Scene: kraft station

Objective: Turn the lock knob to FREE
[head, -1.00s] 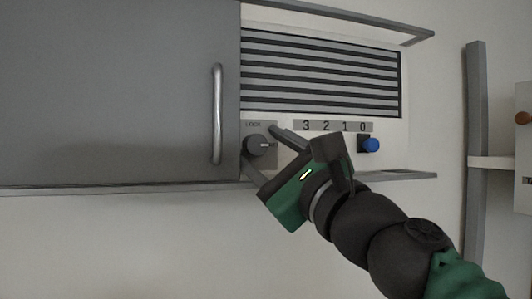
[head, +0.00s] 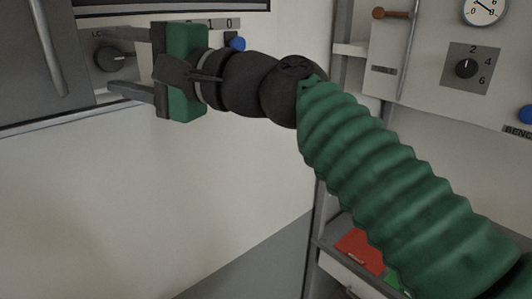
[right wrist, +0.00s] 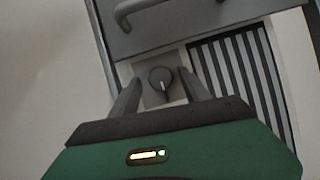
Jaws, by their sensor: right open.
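No FREE marking is readable. My left gripper is not in view.
A grey cabinet door (head: 25,60) with a bar handle (head: 47,50) is left of the knob. A blue button (head: 238,44) is to the right, behind my wrist. Another panel (head: 440,55) has a numbered dial (head: 466,68) and a gauge (head: 484,10). A red item (head: 360,250) lies on a lower shelf.

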